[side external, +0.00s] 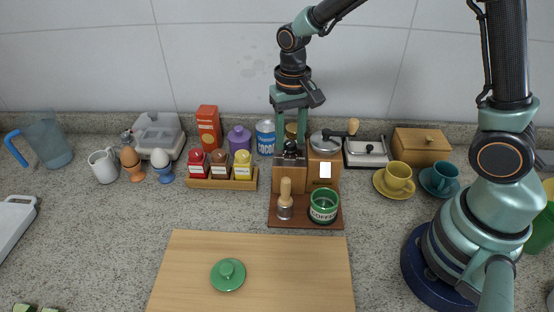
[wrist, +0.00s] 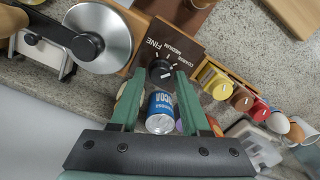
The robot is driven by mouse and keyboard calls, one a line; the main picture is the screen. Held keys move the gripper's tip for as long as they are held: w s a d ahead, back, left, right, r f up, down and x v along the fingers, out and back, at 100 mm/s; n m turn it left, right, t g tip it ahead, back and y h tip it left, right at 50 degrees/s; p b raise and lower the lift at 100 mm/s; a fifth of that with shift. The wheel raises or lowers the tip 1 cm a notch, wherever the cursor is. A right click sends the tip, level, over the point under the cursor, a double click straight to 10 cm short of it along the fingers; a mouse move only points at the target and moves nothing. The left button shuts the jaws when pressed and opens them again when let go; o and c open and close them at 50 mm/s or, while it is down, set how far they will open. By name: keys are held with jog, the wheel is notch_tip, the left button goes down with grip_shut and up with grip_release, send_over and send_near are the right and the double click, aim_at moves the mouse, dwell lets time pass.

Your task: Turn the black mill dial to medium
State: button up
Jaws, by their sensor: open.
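The black mill dial (wrist: 160,72) sits on a brown wooden panel marked FINE, MEDIUM and COARSE (wrist: 182,46). A pale pointer mark shows on it, but I cannot tell surely which setting it points to. In the side view the dial (side external: 291,150) is on top of the small wooden box (side external: 289,178) beside the mill (side external: 323,168). My gripper (side external: 290,132) is open and points down close above the dial. In the wrist view my two green fingers (wrist: 156,82) reach towards either side of the dial; I cannot tell whether they touch it.
The mill's silver dome and crank (wrist: 97,40) stand right beside the dial. A blue cocoa can (side external: 265,136) is behind, and a rack of spice jars (side external: 221,178) is to the left. A wooden tamper (side external: 285,200) and green coffee tin (side external: 323,207) stand in front.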

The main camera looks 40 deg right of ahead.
jog(key=shift+f, duration=0.15)
grip_shut()
jog(key=shift+n, duration=0.4)
jog(key=n, duration=0.3)
jog(key=shift+n, duration=2)
grip_release()
